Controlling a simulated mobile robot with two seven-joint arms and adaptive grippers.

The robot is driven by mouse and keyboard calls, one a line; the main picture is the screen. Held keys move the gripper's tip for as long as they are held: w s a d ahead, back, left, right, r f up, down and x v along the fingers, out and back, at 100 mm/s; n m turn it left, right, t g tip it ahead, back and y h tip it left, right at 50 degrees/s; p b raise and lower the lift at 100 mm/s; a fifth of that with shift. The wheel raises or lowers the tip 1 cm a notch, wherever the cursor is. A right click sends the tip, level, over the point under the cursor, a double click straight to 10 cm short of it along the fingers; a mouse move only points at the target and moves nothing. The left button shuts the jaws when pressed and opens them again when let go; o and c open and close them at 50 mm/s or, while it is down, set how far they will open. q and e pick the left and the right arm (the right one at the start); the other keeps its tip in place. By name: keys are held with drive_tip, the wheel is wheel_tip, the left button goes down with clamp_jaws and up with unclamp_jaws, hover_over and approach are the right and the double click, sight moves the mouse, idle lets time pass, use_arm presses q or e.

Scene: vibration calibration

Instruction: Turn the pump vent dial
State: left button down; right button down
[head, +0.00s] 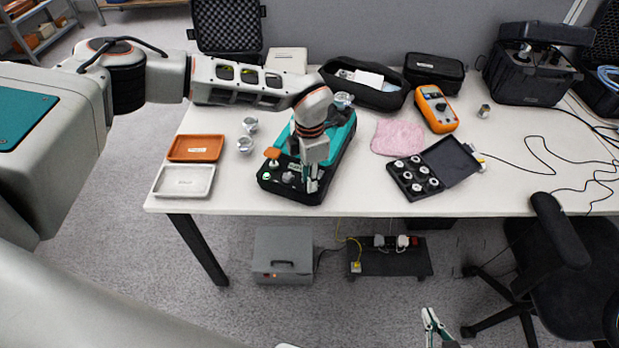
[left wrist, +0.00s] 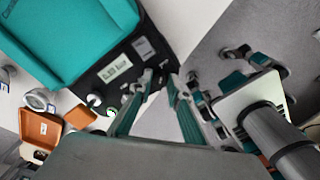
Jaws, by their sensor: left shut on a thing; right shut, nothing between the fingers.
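A teal device (head: 339,140) with a black control panel (head: 268,185) stands near the table's front edge. In the left wrist view its teal body (left wrist: 70,35) fills the upper left, with a small display (left wrist: 113,68) on the panel. My left gripper (head: 311,187) points down at the panel's right front part and is shut on a small part there. That part, apparently the vent dial, is hidden by the fingers, so its angle cannot be told. The fingertips also show at the panel's edge in the left wrist view (left wrist: 160,77). My right gripper (head: 430,318) is shut and empty, low in front of the table.
An orange tray (head: 196,148) and a white tray (head: 183,194) lie left of the device. A pink cloth (head: 397,137), an orange multimeter (head: 436,108) and an open black case (head: 452,162) lie to its right. A black chair (head: 552,260) stands at the right front.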

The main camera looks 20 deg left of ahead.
use_arm(q)
drive_tip(key=c, duration=2.2)
unclamp_jaws()
drive_tip(key=shift+r, duration=0.15)
wheel_tip(320, 180, up, 12)
drive_tip(key=shift+f, duration=0.1)
